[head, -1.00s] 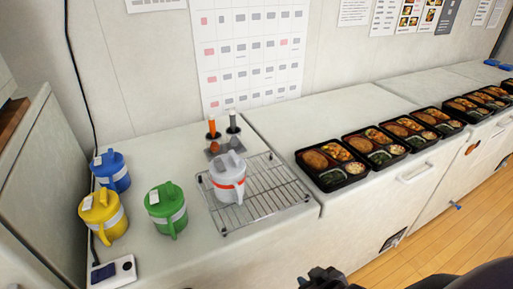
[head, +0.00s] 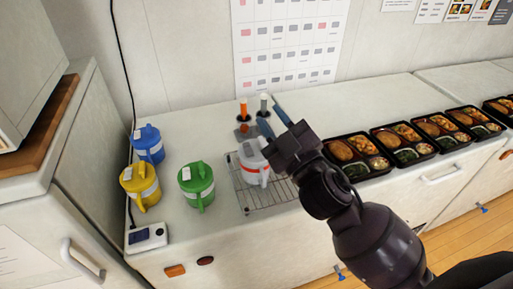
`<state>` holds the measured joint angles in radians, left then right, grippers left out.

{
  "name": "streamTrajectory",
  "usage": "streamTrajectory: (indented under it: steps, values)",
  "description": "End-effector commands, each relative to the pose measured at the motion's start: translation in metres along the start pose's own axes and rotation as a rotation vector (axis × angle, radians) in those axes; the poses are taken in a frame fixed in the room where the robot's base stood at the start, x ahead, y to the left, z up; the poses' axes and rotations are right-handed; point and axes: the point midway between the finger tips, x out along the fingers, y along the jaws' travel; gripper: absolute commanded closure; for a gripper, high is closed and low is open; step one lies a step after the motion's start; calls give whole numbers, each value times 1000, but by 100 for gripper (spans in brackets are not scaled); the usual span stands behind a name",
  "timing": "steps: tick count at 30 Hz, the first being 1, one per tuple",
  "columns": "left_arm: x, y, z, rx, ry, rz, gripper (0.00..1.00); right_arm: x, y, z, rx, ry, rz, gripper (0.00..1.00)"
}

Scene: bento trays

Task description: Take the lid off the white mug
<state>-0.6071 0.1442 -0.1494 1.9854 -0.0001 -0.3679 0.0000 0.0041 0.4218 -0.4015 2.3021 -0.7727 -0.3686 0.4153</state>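The white mug (head: 252,173) with an orange-red band stands upright on a wire rack. Its pale grey lid (head: 248,152) is on top, partly hidden by my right gripper. My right gripper (head: 273,120) comes in from the lower right, over the right side of the mug. Its two blue-grey fingers are spread apart with nothing seen between them. I cannot tell whether it touches the lid. My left gripper is not in view.
Blue (head: 149,144), yellow (head: 141,186) and green (head: 197,186) lidded mugs stand to the left. A small stand with an orange-handled tool (head: 243,111) is behind the white mug. Several black bento trays (head: 357,155) line the counter at right. The wire rack (head: 262,200) has bare room in front.

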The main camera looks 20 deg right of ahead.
Motion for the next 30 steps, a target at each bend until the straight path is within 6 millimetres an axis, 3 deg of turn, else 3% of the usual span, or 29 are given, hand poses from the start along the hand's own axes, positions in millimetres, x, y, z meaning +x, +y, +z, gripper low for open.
streamTrajectory:
  steps: [3, 6, 10, 14, 18, 23, 26, 30]
  values:
    - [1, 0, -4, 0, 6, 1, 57, 19, -18, -47, -110, 270, -105, 71]
    - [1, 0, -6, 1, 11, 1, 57, 23, -40, -78, -207, 471, -219, 71]
    - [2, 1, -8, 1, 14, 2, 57, 19, -71, -103, -350, 698, -403, 71]
    - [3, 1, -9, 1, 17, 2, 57, 10, -101, -108, -515, 875, -620, 71]
    - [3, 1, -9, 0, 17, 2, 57, 0, -125, -91, -718, 991, -884, 71]
    - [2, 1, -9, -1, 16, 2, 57, -4, -131, -50, -978, 1011, -1207, 71]
    - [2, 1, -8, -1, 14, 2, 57, 1, -120, -18, -1154, 951, -1407, 71]
    - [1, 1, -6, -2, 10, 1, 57, 15, -86, 24, -1391, 770, -1661, 71]
